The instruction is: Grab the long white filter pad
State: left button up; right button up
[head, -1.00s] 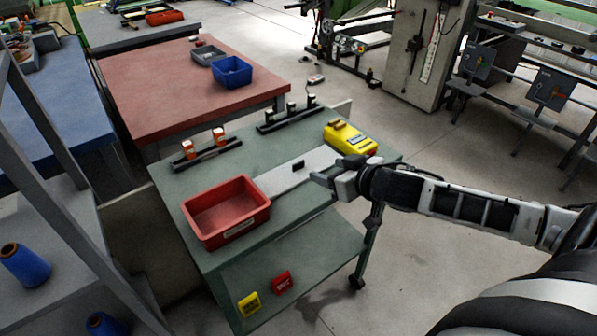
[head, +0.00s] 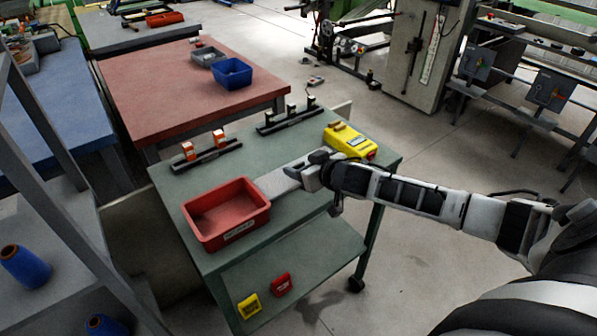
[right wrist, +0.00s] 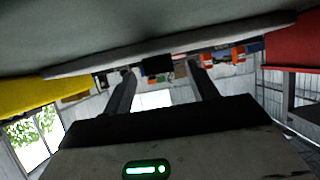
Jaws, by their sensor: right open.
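The long white filter pad (head: 274,184) lies flat on the green cart top, between the red bin and the yellow device. My right gripper (head: 301,173) is low over it and hides much of its length. In the right wrist view the pad (right wrist: 215,38) shows as a pale strip across the top. My right gripper (right wrist: 160,72) is open there, its fingertips close to the pad's edge, with a small black piece (right wrist: 157,65) between them. I cannot tell whether the fingers touch the pad. My left gripper is not in view.
The red bin (head: 201,238) stands at the pad's left end. The yellow device (head: 345,138) is just behind my right gripper. Black racks with orange (head: 188,151) and dark pieces stand along the cart's back. The cart's lower shelf (head: 320,262) holds small yellow and red items.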

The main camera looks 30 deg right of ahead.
jog(key=c, duration=0.9)
jog(key=shift+c, duration=0.8)
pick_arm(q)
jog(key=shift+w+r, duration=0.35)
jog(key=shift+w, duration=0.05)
